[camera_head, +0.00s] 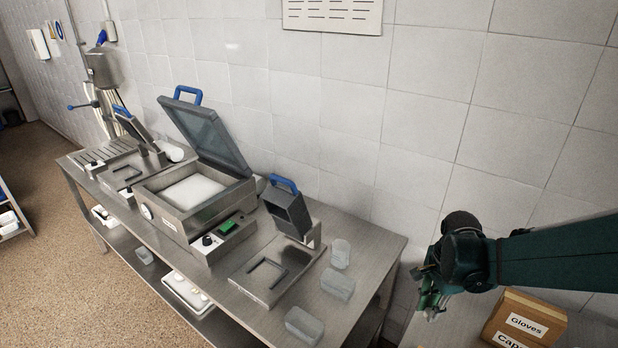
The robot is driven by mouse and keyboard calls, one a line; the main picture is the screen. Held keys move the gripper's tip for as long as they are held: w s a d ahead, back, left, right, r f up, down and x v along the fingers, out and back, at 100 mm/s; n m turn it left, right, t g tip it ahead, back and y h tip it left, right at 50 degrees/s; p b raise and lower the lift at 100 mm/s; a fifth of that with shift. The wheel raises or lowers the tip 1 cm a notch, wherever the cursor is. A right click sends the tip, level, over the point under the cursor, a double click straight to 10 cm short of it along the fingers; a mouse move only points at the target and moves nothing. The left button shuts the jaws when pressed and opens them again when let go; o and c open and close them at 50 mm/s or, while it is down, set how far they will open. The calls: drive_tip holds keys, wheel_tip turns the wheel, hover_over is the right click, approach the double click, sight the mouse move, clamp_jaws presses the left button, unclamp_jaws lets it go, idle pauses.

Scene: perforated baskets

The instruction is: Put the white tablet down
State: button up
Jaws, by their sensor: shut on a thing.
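My gripper (432,303) is at the right, pointing down above the surface beside the cardboard boxes, to the right of the steel table. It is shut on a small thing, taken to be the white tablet. The tablet is mostly hidden by the fingers and too small to make out clearly. Whether it touches the surface below cannot be told.
Cardboard boxes, one marked Gloves (527,323), stand right of the gripper. The steel table (375,250) holds an open sealing machine (195,190), smaller machines and clear tubs (304,325). A tray (187,292) with small pale items lies on the lower shelf.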

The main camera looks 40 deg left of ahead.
drive_tip(key=s+a+n, duration=0.4)
drive_tip(key=a, duration=0.9)
drive_tip(key=n, duration=0.3)
hover_over(333, 318)
drive_tip(key=shift+a+r, duration=0.1)
drive_tip(key=shift+r, duration=0.35)
drive_tip(key=shift+f, duration=3.15)
drive_tip(key=shift+f, duration=1.85)
drive_tip(key=shift+f, duration=0.2)
drive_tip(key=o, duration=0.7)
